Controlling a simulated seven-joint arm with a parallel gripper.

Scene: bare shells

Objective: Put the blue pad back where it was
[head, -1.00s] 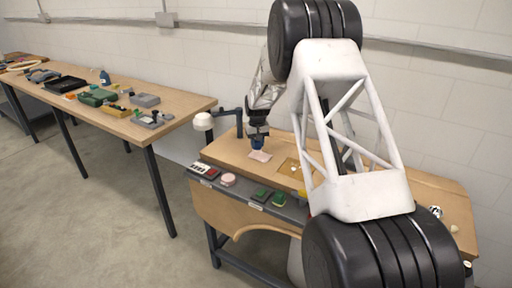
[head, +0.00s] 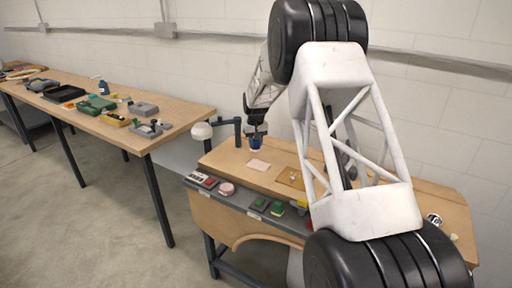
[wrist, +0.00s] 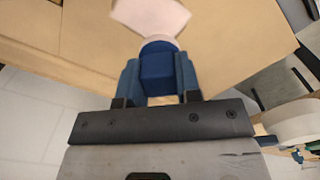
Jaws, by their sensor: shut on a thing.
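My gripper (wrist: 158,77) is shut on a dark blue block with a pale rounded far end (wrist: 157,64), which I take to be the blue pad. In the wrist view it sits between the two blue fingers, and its underside is hidden. In the head view my gripper (head: 256,134) holds the blue thing (head: 256,144) above the back of the wooden desk, behind a pale pink sheet (head: 258,165). The sheet also shows beyond the block in the wrist view (wrist: 150,13). I cannot tell the exact height above the desk.
The desk (head: 225,159) has a shallow recess (head: 288,178) right of the sheet. A white-headed lamp (head: 202,131) stands at its left end. Along the front ledge are a pink round thing (head: 226,188) and green pads (head: 277,208). A cluttered long table (head: 175,133) stands left.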

